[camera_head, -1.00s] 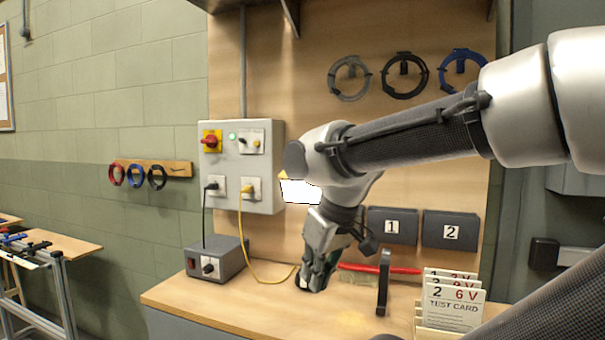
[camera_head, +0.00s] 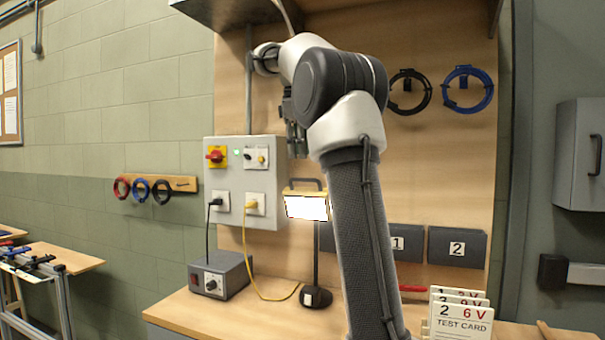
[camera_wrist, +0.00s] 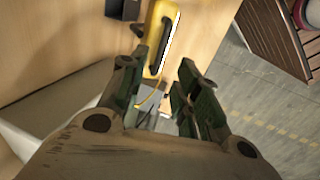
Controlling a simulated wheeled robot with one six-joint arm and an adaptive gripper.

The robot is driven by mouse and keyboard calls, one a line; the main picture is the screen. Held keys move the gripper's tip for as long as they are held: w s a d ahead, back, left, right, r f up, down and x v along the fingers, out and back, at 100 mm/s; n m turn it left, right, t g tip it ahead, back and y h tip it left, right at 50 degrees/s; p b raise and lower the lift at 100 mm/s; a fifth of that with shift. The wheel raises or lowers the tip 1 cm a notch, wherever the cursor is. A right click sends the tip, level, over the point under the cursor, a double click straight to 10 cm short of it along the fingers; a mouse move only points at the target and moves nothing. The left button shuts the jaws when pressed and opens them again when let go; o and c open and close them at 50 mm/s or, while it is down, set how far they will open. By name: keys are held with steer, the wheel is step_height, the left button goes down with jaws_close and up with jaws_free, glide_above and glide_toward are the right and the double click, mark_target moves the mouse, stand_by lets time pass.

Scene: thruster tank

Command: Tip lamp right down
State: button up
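The lamp (camera_head: 307,206) has a bright white panel in a yellow frame with a dark handle on top. It stands on a thin black post with a black base on the bench, in front of the wooden board. In the wrist view the lamp (camera_wrist: 164,26) shows beyond my fingers, near the top middle. My gripper (camera_head: 297,150) points down, above the lamp's handle and apart from it. In the wrist view my gripper (camera_wrist: 160,72) has its fingers apart with nothing between them. My arm hides part of the board and bench right of the lamp.
A grey socket box (camera_head: 240,180) is left of the lamp. Test cards (camera_head: 462,315) stand at the right front. A shelf (camera_head: 225,10) overhangs the board above.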

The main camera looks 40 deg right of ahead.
mark_target(303, 180)
steer(key=x, duration=0.7)
steer(key=shift+f, duration=0.2)
jaws_close()
